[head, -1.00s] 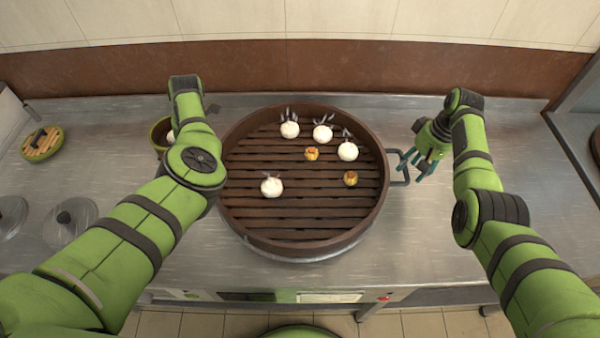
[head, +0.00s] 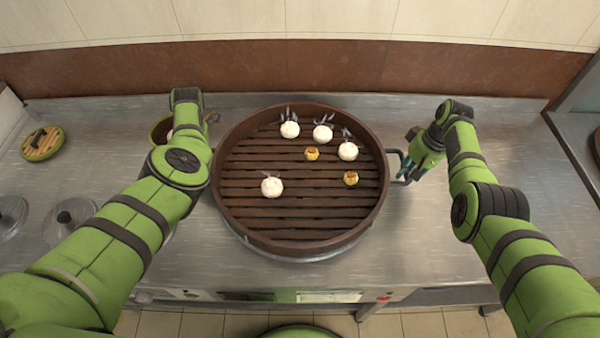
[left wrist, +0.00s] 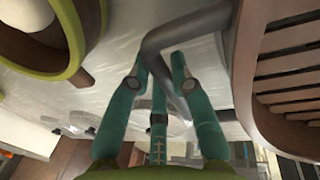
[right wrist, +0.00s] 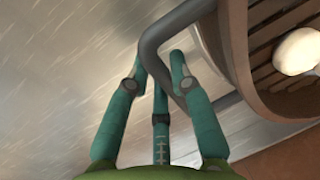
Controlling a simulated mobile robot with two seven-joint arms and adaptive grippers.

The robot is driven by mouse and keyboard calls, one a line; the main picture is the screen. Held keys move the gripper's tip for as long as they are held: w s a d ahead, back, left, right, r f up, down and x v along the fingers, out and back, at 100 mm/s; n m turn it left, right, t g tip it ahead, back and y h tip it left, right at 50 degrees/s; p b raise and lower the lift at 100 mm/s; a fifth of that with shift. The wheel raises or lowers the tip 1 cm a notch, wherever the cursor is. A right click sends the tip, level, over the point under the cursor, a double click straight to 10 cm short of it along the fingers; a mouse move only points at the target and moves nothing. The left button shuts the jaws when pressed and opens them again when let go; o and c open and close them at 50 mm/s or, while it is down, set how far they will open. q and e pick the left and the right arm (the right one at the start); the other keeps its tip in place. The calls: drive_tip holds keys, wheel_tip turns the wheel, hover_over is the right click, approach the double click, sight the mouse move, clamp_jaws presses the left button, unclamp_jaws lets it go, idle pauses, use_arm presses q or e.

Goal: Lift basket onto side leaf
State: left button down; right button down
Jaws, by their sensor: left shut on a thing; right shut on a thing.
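The brown round steamer basket (head: 300,244) sits on the counter in the middle of the head view, with white buns and small yellow pieces on its slats. My right gripper (head: 407,170) is shut on its right handle (head: 394,153); the right wrist view shows the grey handle bar (right wrist: 152,42) between the fingers. My left gripper is mostly hidden behind my arm in the head view. In the left wrist view my left gripper (left wrist: 160,68) is shut on the left handle (left wrist: 152,45), beside the basket wall.
A small round container (head: 158,132) stands close to the left of my left gripper. A green-rimmed lid (head: 42,144) and metal lids (head: 72,218) lie farther left. The counter (head: 540,200) is bare to the right; a separate metal surface (head: 566,128) lies at the far right.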

use_arm(q)
drive_tip(key=shift+w+r, duration=0.15)
drive_tip(key=shift+r, duration=0.05)
use_arm(e)
drive_tip(key=shift+w+r, duration=0.15)
drive_tip(key=shift+r, duration=0.05)
